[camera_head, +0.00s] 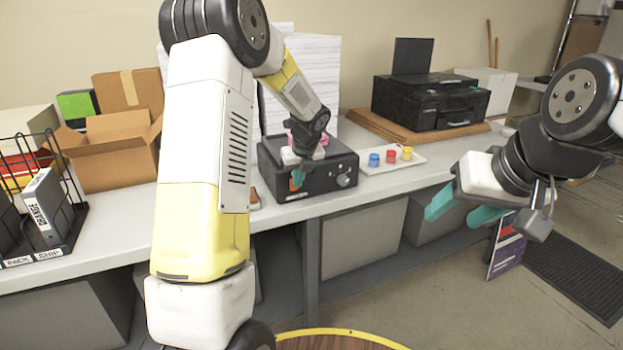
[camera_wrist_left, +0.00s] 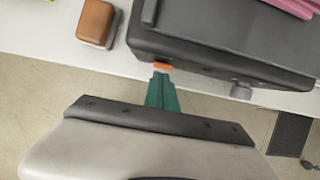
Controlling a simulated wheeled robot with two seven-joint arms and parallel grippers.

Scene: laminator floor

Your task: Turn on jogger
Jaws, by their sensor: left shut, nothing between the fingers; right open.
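The jogger (camera_head: 330,168) is a black box with a knob (camera_head: 343,180) on its front, standing on the white bench. It also shows in the left wrist view (camera_wrist_left: 220,35), with an orange switch (camera_wrist_left: 162,66) on its front edge. My left gripper (camera_head: 298,178) is shut and empty, its teal fingertips at the orange switch. In the left wrist view the fingertips (camera_wrist_left: 161,78) lie just below the switch; I cannot tell if they touch it. My right gripper (camera_head: 458,212) is open and empty, in front of the bench at the right.
A brown block (camera_wrist_left: 96,22) lies on the bench left of the jogger. A white tray (camera_head: 378,170) with small coloured jars is to its right. A printer (camera_head: 430,102), open cardboard box (camera_head: 115,150) and wire rack (camera_head: 62,235) also stand on the bench.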

